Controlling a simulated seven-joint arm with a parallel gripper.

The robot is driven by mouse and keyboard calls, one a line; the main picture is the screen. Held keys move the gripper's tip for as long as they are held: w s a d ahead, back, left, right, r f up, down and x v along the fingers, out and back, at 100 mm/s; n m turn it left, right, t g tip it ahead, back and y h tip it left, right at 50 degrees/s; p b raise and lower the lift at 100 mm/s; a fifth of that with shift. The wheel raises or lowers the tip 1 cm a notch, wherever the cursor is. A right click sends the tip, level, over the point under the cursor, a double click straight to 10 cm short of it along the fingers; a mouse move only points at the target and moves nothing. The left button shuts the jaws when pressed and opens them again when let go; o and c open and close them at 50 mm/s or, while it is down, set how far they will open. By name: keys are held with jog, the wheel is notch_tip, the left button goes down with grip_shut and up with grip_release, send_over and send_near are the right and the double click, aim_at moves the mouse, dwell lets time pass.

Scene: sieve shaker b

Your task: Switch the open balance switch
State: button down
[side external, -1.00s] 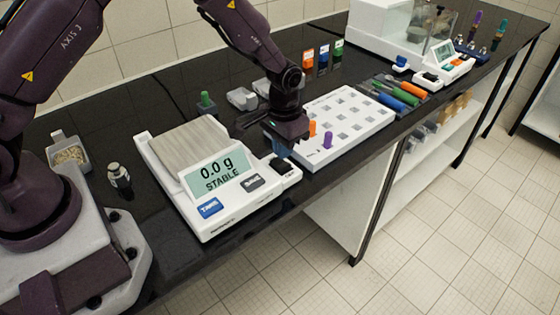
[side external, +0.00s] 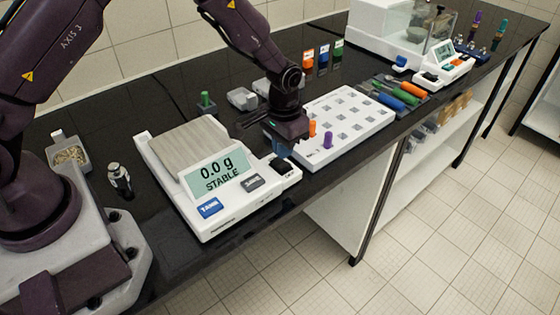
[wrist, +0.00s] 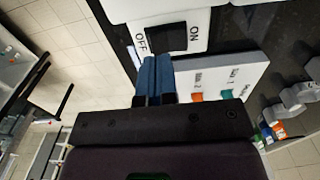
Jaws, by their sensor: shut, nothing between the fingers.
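The open balance (side external: 213,190) stands on the black bench with a bare grey pan, and its display reads 0.0 g STABLE. Its black rocker switch (side external: 284,167) sits on a white block at the right side. In the wrist view the switch (wrist: 166,37) lies between the labels OFF on the left and ON on the right.
A white rack (side external: 345,118) with an orange and a purple piece stands just right of my gripper. A green-topped item (side external: 207,100) and grey trays (side external: 242,98) lie behind. A metal weight (side external: 120,178) stands left of the balance. The bench's front edge is close.

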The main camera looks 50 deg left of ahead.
aim_at(283, 165)
jog(key=shift+f, duration=1.55)
dwell(0.8)
jog(key=shift+r, duration=3.55)
jog(key=shift+s, duration=0.2)
jog(key=s, duration=0.2)
jog(key=s+g, duration=0.1)
jog(key=shift+s+a+r, duration=0.15)
jog(key=shift+a+r, duration=0.1)
jog(key=shift+r, duration=0.1)
jog(key=s+a+r+t, duration=0.2)
jog(key=s+r+t, duration=0.1)
jog(key=s+r, duration=0.7)
jog(key=s+a+r+t, duration=0.2)
jog(key=s+r+t, duration=0.1)
jog(key=s+r, duration=0.7)
notch_tip(283, 165, up, 3)
jog(key=shift+a+r+t, duration=0.15)
jog(key=shift+a+t, duration=0.05)
jog(key=shift+t, duration=0.1)
